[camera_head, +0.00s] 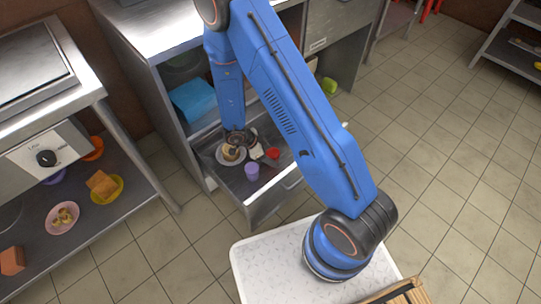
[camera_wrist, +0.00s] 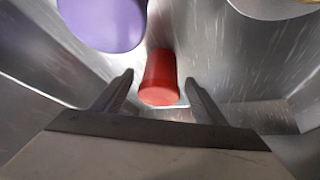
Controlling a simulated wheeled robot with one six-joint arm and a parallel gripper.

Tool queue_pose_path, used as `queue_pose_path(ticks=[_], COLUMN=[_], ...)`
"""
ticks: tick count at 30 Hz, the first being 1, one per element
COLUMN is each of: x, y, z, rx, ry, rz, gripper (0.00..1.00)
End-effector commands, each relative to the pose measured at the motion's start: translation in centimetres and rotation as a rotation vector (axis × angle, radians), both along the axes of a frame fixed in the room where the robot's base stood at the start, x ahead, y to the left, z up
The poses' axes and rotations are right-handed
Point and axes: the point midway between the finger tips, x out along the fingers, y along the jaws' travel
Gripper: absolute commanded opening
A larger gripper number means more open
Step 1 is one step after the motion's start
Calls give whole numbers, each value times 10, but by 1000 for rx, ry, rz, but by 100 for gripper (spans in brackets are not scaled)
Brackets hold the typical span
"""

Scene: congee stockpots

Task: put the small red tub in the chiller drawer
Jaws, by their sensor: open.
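The small red tub (camera_head: 273,153) is inside the open chiller drawer (camera_head: 272,203), toward its right side. In the wrist view the red tub (camera_wrist: 160,78) sits on the grey drawer floor between and just beyond my two fingers. My gripper (camera_wrist: 157,88) is open, with a finger on each side of the tub and visible gaps to it. In the head view my gripper (camera_head: 256,150) is down in the drawer, left of the tub. I cannot tell whether the tub is fully resting on the floor.
A purple cup (camera_head: 252,171) stands in the drawer near its front; it also shows in the wrist view (camera_wrist: 103,22). A plate with food (camera_head: 231,153) is at the drawer's left. A blue box (camera_head: 194,99) sits on the shelf above.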

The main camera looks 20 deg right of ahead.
Motion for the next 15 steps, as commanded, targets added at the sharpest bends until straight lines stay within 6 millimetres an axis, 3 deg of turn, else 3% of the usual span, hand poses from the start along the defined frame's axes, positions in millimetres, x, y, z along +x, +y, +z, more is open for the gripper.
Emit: queue_pose_path(ticks=[5, 15], x=[2, 4], y=[8, 43], z=[14, 67], rx=[1, 3], ry=[-3, -4], rz=[1, 1], gripper=[66, 66])
